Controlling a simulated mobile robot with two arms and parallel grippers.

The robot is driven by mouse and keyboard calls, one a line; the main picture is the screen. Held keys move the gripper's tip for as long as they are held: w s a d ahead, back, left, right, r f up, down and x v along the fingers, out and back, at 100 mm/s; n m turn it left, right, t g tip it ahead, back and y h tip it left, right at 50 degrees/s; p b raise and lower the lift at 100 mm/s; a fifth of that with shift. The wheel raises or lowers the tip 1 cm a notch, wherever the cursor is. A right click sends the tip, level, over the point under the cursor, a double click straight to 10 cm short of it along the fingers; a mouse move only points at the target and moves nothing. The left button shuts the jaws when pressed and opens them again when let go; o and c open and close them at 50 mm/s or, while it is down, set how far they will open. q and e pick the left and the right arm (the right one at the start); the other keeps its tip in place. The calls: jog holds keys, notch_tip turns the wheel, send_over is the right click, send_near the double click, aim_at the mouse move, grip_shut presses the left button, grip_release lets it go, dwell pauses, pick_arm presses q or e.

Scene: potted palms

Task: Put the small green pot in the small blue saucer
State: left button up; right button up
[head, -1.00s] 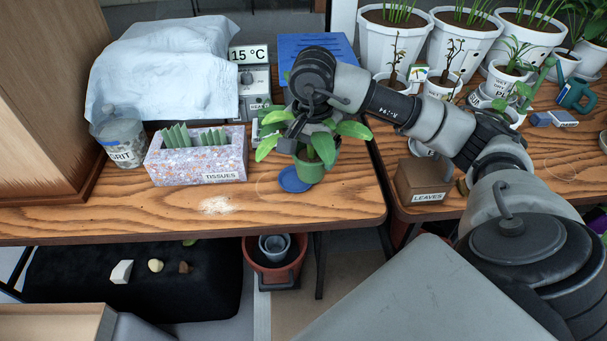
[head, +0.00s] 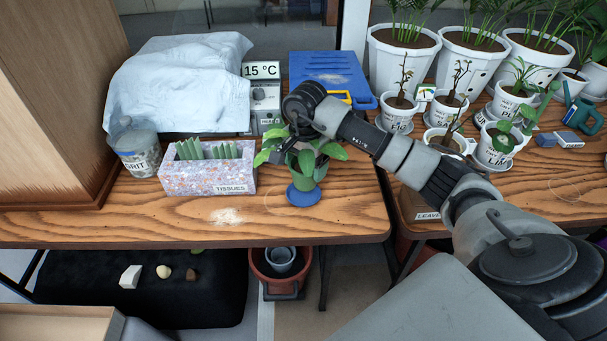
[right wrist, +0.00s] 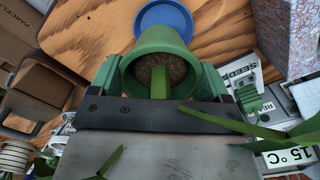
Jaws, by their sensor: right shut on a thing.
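The small green pot (head: 306,182) holds a leafy plant and looks roughly upright in the head view. My right gripper (head: 301,140) is shut on it, partly hidden by leaves. The right wrist view shows the gripper's two fingers (right wrist: 158,82) on either side of the green pot (right wrist: 157,42), with soil inside. The small blue saucer (head: 303,198) lies on the wooden table, its front part showing below the pot. The saucer (right wrist: 166,14) also shows past the pot's rim in the right wrist view. I cannot tell whether the pot touches it. My left gripper is not in view.
A tissue box (head: 208,178) stands left of the saucer, with a grit jar (head: 137,150) beyond it. A blue tray (head: 330,75) lies behind. Several white pots stand on the right table (head: 560,185). The table's front edge (head: 200,242) is close to the saucer.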

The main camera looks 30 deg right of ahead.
jog(key=shift+w+a+f, duration=0.1)
jog(key=shift+w+f, duration=0.05)
jog(key=shift+w, duration=0.1)
jog(key=shift+f, duration=2.15)
jog(key=o, duration=0.9)
jog(key=shift+c, duration=0.2)
notch_tip(320, 180, up, 12)
jog(key=shift+r, duration=0.2)
